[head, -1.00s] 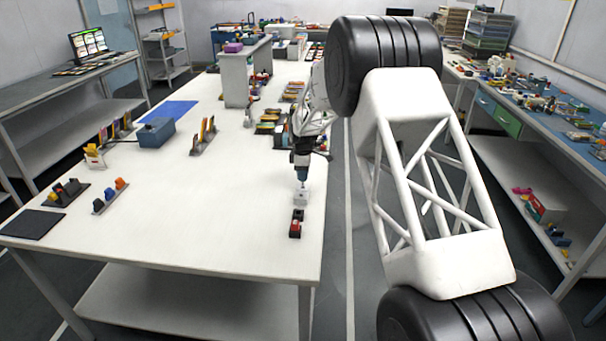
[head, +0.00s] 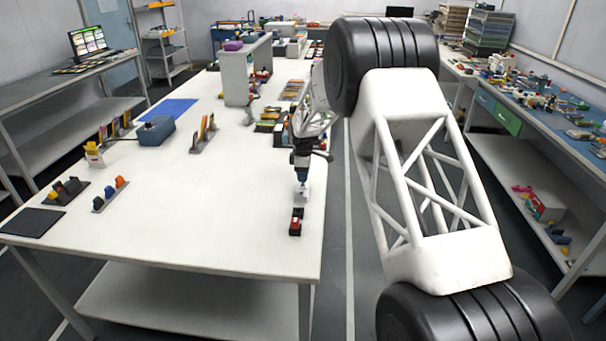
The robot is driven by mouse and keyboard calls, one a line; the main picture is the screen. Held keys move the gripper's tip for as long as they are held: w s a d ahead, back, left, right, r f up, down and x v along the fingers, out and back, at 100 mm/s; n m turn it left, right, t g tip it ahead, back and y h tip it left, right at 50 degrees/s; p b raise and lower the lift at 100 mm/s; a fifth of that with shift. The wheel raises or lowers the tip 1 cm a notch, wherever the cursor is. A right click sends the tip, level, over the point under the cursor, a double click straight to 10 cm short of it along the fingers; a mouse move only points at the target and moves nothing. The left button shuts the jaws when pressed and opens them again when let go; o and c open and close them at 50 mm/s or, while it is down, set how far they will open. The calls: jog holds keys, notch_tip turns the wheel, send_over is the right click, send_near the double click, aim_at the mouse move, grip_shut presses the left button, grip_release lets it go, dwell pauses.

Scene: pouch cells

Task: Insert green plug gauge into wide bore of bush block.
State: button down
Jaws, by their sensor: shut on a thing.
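My gripper (head: 301,179) points straight down near the right edge of the white table, directly over a small pale block (head: 301,195), which looks like the bush block. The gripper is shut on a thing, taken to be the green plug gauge. The gauge itself is too small or hidden to make out, and no green shows at the fingertips. The gripper's tip is at or just above the block's top. The bores cannot be seen, so I cannot tell whether the gauge is in one.
A small black and red holder (head: 296,222) stands just in front of the block. Racks with coloured pieces (head: 110,194) and a dark mat (head: 31,222) lie at the left. A blue box (head: 156,130) stands farther back. The table's middle is clear.

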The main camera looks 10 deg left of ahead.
jog(key=shift+f, duration=1.05)
dwell(0.4)
jog(key=c, duration=0.8)
grip_release()
jog(key=shift+r, duration=0.15)
jog(key=shift+r, duration=3.8)
